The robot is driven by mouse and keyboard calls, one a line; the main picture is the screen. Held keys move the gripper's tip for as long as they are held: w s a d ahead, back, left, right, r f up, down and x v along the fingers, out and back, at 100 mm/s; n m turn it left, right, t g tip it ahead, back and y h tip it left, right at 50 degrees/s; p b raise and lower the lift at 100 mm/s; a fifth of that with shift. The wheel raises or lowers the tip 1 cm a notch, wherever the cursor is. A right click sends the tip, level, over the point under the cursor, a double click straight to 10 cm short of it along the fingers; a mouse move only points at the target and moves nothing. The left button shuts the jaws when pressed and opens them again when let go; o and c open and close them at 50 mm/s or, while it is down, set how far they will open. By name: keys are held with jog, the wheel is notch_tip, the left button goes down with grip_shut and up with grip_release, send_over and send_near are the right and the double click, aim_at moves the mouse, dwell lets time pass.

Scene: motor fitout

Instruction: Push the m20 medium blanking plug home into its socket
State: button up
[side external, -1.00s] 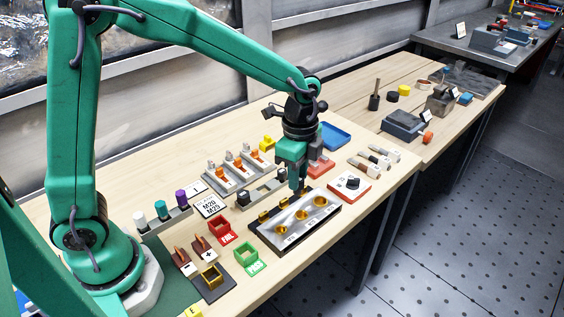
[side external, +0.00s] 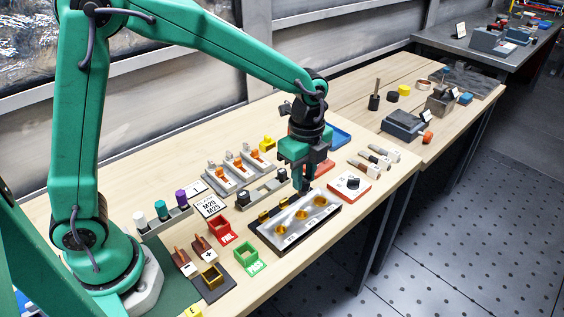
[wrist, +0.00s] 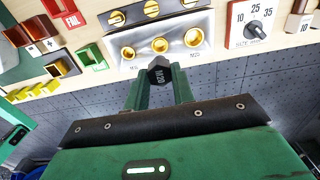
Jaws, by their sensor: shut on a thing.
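My gripper (side external: 305,186) is shut on a black plug, the M20 medium blanking plug (wrist: 159,70), whose end face reads "M20" in the wrist view. The fingers point down near the far right end of the socket block (side external: 283,240). In the wrist view the plug sits just in front of the block (wrist: 208,22) and looks apart from it. The block has brass-ringed holes in a row: a left one (wrist: 128,52), a middle one (wrist: 160,45) and a right one (wrist: 194,37). The plug hides the middle label; the right label seems to read "M20".
Behind the block stand a grey holder with black plugs (side external: 243,197) and a label card (side external: 210,204). A red-based dial (side external: 350,184) is to the right. Red (side external: 221,231) and green (side external: 250,260) trays lie left. The bench edge is close in front.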

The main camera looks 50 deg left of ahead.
aim_at(303, 194)
jog(key=shift+f, duration=0.15)
jog(key=shift+f, duration=2.65)
jog(key=shift+f, duration=1.5)
jog(key=o, duration=1)
jog(key=shift+r, duration=3.85)
